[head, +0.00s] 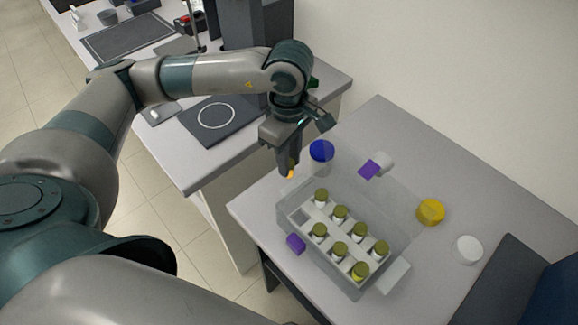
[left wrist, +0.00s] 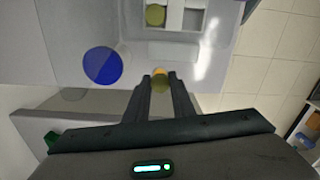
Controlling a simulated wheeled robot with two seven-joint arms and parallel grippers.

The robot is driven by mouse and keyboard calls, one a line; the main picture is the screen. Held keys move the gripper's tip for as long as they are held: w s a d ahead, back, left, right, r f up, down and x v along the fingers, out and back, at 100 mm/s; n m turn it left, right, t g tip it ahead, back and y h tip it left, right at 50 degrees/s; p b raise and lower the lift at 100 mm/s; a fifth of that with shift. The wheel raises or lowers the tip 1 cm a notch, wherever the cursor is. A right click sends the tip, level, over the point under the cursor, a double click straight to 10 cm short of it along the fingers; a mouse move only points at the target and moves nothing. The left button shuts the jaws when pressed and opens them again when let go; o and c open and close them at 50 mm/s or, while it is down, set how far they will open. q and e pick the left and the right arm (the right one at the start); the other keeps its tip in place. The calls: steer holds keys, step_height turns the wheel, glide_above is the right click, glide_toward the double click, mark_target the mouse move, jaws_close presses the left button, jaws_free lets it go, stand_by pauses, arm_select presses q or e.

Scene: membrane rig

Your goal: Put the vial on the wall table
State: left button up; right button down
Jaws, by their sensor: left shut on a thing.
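My left gripper (head: 287,168) points down over the far left end of a clear bin, above the near table (head: 258,212) along the wall. It is shut on a small vial with a yellow-orange part (head: 291,171). In the left wrist view the vial's round yellow top (left wrist: 160,78) shows between the fingertips (left wrist: 160,88); the fingers hide most of it. The clear bin (head: 375,210) holds a white rack (head: 327,232) with several olive-capped vials (head: 340,212). My right gripper is out of view.
A blue-topped container (head: 321,151) stands just beyond the bin. Another bench (head: 185,150) with a dark circle-marked plate (head: 222,118) stands behind, across a gap.

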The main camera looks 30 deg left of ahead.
arm_select(q)
step_height(320, 180, down, 3)
steer(key=shift+f+p, duration=0.15)
steer(key=shift+p, duration=0.4)
steer(key=shift+f, duration=0.1)
steer(key=shift+f+b, duration=0.15)
steer(key=shift+b, duration=0.15)
steer(key=o, duration=1)
